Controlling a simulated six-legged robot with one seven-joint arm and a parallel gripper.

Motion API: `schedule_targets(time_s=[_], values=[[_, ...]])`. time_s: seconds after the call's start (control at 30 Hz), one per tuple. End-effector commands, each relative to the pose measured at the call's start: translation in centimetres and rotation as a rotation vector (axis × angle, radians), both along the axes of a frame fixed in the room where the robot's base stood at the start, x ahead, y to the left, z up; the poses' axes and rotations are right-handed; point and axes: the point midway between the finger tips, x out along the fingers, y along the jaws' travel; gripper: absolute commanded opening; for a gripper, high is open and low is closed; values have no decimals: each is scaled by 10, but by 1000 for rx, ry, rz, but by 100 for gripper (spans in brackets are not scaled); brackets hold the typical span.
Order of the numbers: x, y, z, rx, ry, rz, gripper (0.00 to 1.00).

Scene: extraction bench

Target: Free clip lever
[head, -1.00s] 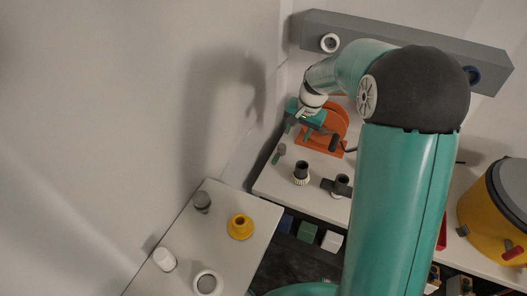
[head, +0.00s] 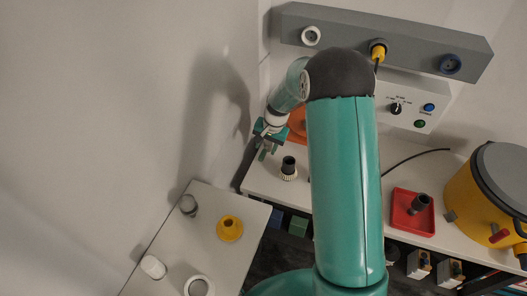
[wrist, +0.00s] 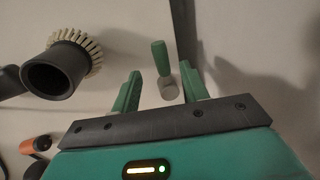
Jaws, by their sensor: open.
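My gripper (wrist: 160,82) is open and empty in the wrist view, its two green fingers apart. A small green-handled piece with a grey end (wrist: 161,62) shows in the gap between the fingertips; I cannot tell its distance or whether it is touched. In the head view my gripper (head: 266,140) hangs over the bench's left end, and I cannot separate that piece from the fingers. The yellow canister (head: 463,205) at the right carries a red-tipped part (head: 499,236) on its side. I cannot tell which part is the clip lever.
A black nozzle with a bristle ring (wrist: 57,71) stands left of my fingers; it also shows in the head view (head: 288,167). An orange reel (head: 297,122) is mostly hidden behind my arm. The red tray (head: 398,222) lies mid-bench. The wall (head: 215,110) is close on the left.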

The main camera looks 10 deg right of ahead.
Motion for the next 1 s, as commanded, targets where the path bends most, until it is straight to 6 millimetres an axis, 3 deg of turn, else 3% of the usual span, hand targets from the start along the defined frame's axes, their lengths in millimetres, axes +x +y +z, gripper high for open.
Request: schedule_targets(time_s=[0.2, 0.57, 0.8, 1.0], values=[[5, 7, -32, 0, 2, 2, 44], [7, 9, -38, 0, 0, 3, 44], [7, 8, -38, 0, 0, 3, 1], [7, 8, -38, 0, 0, 4, 0]])
